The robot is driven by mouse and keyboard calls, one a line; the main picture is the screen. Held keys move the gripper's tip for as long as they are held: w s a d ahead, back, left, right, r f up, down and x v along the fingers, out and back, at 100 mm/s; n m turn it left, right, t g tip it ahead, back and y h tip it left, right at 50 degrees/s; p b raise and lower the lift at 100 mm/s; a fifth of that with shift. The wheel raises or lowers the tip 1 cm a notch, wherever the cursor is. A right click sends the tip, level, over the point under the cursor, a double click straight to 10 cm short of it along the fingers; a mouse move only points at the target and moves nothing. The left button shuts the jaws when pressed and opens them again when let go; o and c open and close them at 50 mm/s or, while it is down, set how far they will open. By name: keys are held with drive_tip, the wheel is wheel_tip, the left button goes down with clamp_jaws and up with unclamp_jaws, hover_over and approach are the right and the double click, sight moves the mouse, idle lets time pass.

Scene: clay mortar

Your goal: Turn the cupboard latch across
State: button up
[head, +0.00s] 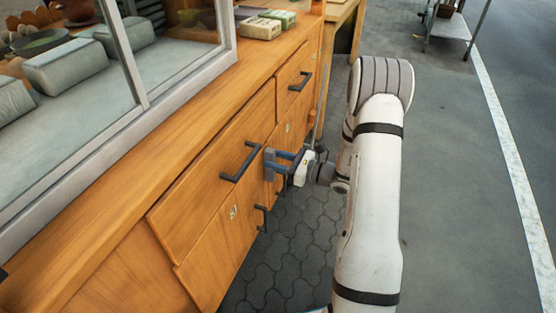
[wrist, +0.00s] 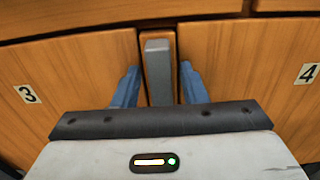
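The cupboard latch (wrist: 158,72) is a grey upright bar on the narrow wooden strip between two doors. In the wrist view it stands between the two blue fingers of my gripper (wrist: 159,88). A thin gap shows on each side, so the fingers are open around it and seem not to touch it. The left door (wrist: 70,85) carries a label 3 and the right door (wrist: 245,60) a label 4. In the head view my gripper (head: 283,164) is at the cupboard front, and the grey latch (head: 269,164) shows at its fingertips.
A drawer handle (head: 240,162) and a door handle (head: 262,218) stick out close to my gripper. Another drawer handle (head: 301,81) is farther along. Open grey pavement (head: 450,200) lies to the right of the cupboard.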

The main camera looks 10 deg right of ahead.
clamp_jaws()
drive_tip(key=shift+r+p, duration=0.1)
drive_tip(key=shift+p, duration=0.25)
drive_tip(key=m+p, duration=0.2)
drive_tip(key=p, duration=0.1)
drive_tip(key=shift+w+d+r+m, duration=0.15)
drive_tip(key=shift+w+d+m, duration=0.05)
drive_tip(key=shift+w+m, duration=0.1)
drive_tip(key=f+m+p, duration=0.1)
drive_tip(key=m+p, duration=0.2)
drive_tip(key=m, duration=0.2)
drive_tip(key=w+d+f+m+p, duration=0.1)
drive_tip(key=m+p, duration=0.2)
drive_tip(key=m, duration=0.2)
drive_tip(key=w+f+m+p, duration=0.1)
drive_tip(key=m+p, duration=0.2)
drive_tip(key=m, duration=0.2)
drive_tip(key=shift+d+f, duration=0.25)
drive_tip(key=shift+f, duration=0.1)
drive_tip(key=shift+f+m+p, duration=0.1)
drive_tip(key=shift+m+p, duration=0.2)
drive_tip(key=shift+s, duration=0.1)
